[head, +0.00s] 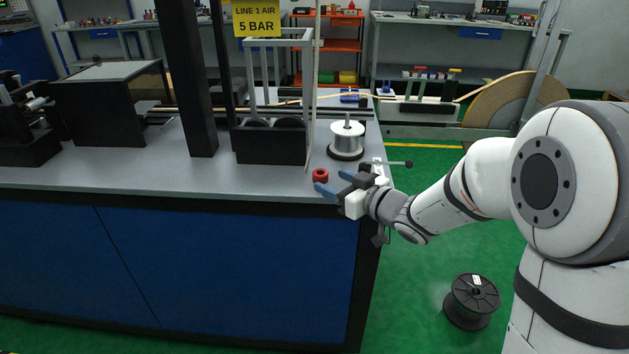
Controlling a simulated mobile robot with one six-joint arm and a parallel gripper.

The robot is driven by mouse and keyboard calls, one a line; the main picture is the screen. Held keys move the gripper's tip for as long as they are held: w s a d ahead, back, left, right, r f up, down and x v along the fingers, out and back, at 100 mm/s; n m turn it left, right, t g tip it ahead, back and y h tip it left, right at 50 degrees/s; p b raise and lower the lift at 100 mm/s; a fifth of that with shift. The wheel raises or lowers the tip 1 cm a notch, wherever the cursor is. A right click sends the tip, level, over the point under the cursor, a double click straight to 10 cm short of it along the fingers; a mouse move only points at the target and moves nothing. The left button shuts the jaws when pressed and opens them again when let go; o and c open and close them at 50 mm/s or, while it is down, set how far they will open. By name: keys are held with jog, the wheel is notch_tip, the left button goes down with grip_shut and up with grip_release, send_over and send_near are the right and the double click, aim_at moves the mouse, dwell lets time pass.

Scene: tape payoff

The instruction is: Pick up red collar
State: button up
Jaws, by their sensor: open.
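The red collar (320,175) is a small red ring lying on the grey bench top (150,178), close to its front edge and right end. My gripper (331,182) comes in from the right, with its two blue-tipped fingers pointing left. It is open. The near finger's tip is just in front of the collar in the picture, and the far finger's tip is to the collar's right. I cannot tell whether either finger touches the collar. Nothing shows held between the fingers.
A black box with a frame (270,143) and a dark post (187,80) stand left. A black spool (471,301) is on the floor.

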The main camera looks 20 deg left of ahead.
aim_at(325, 178)
jog(key=b+x, duration=0.1)
jog(key=x, duration=0.3)
jog(key=shift+w+a+f, duration=0.2)
jog(key=shift+w+a, duration=0.05)
jog(key=shift+w, duration=0.05)
jog(key=shift+w+a, duration=0.3)
jog(key=shift+a, duration=0.2)
jog(key=shift+c, duration=0.5)
jog(key=c, duration=0.9)
jog(key=shift+c, duration=0.2)
